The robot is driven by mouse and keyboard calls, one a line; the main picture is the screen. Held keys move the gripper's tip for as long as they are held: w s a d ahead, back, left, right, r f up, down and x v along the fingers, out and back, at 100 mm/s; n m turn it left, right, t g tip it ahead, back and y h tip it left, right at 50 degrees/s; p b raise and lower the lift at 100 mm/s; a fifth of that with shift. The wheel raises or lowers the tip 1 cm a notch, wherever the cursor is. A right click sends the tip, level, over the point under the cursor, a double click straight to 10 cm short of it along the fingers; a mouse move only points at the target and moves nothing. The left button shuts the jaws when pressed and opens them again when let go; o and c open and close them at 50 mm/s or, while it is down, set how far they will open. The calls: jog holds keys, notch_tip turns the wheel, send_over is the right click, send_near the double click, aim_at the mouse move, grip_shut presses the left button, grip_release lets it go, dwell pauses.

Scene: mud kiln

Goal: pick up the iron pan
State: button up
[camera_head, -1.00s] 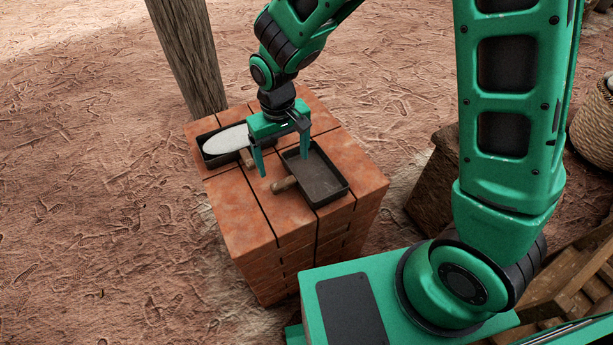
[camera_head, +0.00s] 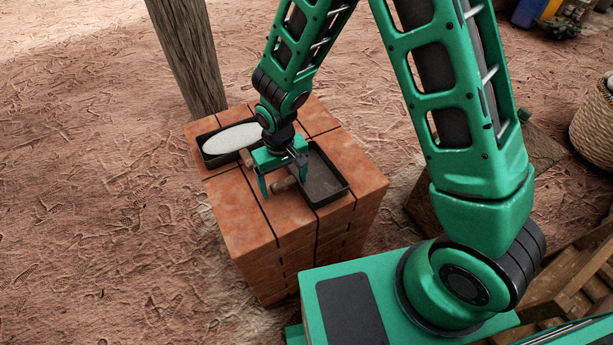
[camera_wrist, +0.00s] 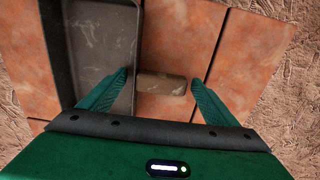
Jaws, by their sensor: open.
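The iron pan (camera_head: 322,184) is a dark, shallow rectangular pan with a short wooden handle (camera_head: 283,185). It lies empty on top of a brick stack. My gripper (camera_head: 284,187) is open over the handle, fingers pointing down. In the wrist view the handle (camera_wrist: 163,84) shows between my two fingertips (camera_wrist: 160,77), with a gap on each side. The left fingertip is near the pan's wall, and the pan (camera_wrist: 103,45) extends to the left. Whether the fingertips are level with the handle or above it, I cannot tell.
A second dark pan (camera_head: 204,140) holding a flat white mass (camera_head: 231,138) lies at the stack's back left. The brick stack (camera_head: 240,215) has bare top at its front left. A wooden post (camera_head: 188,55) stands behind it. A rope-wrapped basket (camera_head: 594,125) stands far right.

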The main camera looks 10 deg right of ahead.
jog(key=shift+f, duration=0.1)
jog(key=c, duration=1.5)
jog(key=shift+r, duration=0.75)
notch_tip(320, 180, up, 2)
jog(key=shift+w+r, duration=0.1)
jog(key=shift+r, duration=0.15)
jog(key=s+a+r, duration=0.2)
jog(key=a, duration=0.1)
jog(key=s+a+r, duration=0.2)
jog(key=s+a, duration=0.1)
jog(key=s+a+r, duration=0.2)
jog(key=a+r, duration=0.1)
jog(key=shift+s, duration=0.3)
